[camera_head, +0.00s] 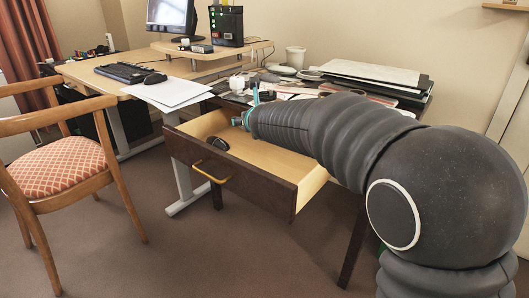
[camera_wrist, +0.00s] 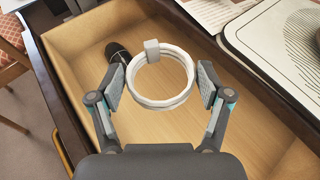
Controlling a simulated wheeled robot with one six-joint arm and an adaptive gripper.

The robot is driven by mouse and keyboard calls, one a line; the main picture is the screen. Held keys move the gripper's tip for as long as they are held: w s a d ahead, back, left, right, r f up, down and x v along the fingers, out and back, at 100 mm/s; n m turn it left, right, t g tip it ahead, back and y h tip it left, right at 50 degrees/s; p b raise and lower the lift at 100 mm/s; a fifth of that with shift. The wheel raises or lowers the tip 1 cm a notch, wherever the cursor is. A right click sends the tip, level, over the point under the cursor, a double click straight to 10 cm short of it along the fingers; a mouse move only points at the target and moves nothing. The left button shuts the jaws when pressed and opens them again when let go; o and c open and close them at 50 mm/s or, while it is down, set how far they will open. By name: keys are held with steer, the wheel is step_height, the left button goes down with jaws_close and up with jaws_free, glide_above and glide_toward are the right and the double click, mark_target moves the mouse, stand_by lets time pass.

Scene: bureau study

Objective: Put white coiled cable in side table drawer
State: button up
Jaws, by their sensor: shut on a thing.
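The white coiled cable (camera_wrist: 144,98) is a round coil with a small grey block on its far side. My gripper (camera_wrist: 162,85) is shut on it, one pad at each side of the coil in the wrist view. The side table drawer (camera_wrist: 245,126) is pulled open below, with a light wood inside. In the head view the drawer (camera_head: 285,159) has a dark front with a brass-coloured handle. My gripper (camera_head: 243,120) is over the drawer's back part there, and the coil cannot be made out. A dark object like a computer mouse (camera_wrist: 117,50) lies inside the drawer.
A desk (camera_head: 80,72) with keyboard and monitor stands behind left. A wooden chair (camera_head: 66,165) is at the left. Much of the drawer floor is clear.

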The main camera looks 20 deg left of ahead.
steer(key=s+d+f+n+g+y, duration=0.2)
steer(key=s+d+n+g+y, duration=0.2)
steer(key=d, duration=0.2)
steer(key=b, duration=0.1)
glide_above(245, 159)
step_height(245, 159, down, 7)
steer(key=shift+f, duration=0.25)
steer(key=shift+f+b, duration=1)
steer(key=shift+f, duration=0.85)
steer(key=shift+f, duration=0.2)
steer(key=o, duration=1)
steer(key=shift+o, duration=0.2)
steer(key=shift+r, duration=0.15)
